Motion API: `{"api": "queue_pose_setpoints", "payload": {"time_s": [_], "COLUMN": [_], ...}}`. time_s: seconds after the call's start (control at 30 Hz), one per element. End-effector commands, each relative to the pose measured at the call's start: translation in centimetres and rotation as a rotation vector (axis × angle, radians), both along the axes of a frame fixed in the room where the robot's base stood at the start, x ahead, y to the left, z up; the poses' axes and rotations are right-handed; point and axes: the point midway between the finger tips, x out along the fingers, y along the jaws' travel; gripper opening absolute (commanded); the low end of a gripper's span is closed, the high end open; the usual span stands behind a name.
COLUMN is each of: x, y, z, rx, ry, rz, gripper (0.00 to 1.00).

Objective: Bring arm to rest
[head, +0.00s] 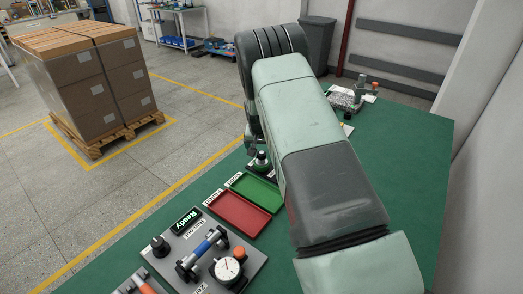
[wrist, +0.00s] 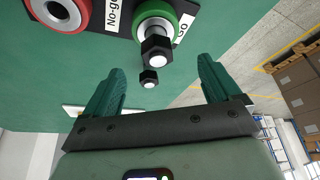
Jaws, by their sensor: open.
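My gripper (wrist: 158,95) shows in the wrist view with its two green fingers spread wide apart and nothing between them. It hangs above the green tabletop (wrist: 60,85). Beyond the fingertips is a green ring gauge (wrist: 165,18) beside a label reading "Go", with a dark hex-ended part at it. A smaller dark hex piece (wrist: 149,76) shows just below that, near the gap between the fingers. A red ring gauge (wrist: 60,12) sits at the left beside the "No-go" label.
In the head view, a red tray (head: 238,214) and a green tray (head: 258,191) lie left of my arm. A plate with a dial gauge (head: 228,268) and a "Ready" display (head: 186,220) is at the front. A wall stands at the right; stacked boxes (head: 95,80) stand on the floor.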

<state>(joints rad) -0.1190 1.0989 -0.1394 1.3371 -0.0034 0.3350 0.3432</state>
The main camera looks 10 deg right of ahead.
Motion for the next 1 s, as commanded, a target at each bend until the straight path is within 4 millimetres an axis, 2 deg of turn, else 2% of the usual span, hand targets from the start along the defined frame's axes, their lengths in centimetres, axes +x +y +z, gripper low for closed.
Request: {"api": "queue_pose_setpoints", "payload": {"time_s": [0.6, 1.0], "x": [0.0, 0.0], "y": [0.0, 0.0], "z": [3.7, 4.0], "rx": [0.000, 0.000], "ry": [-0.001, 0.000], "rz": [0.000, 0.000], "gripper": [0.90, 0.90]}}
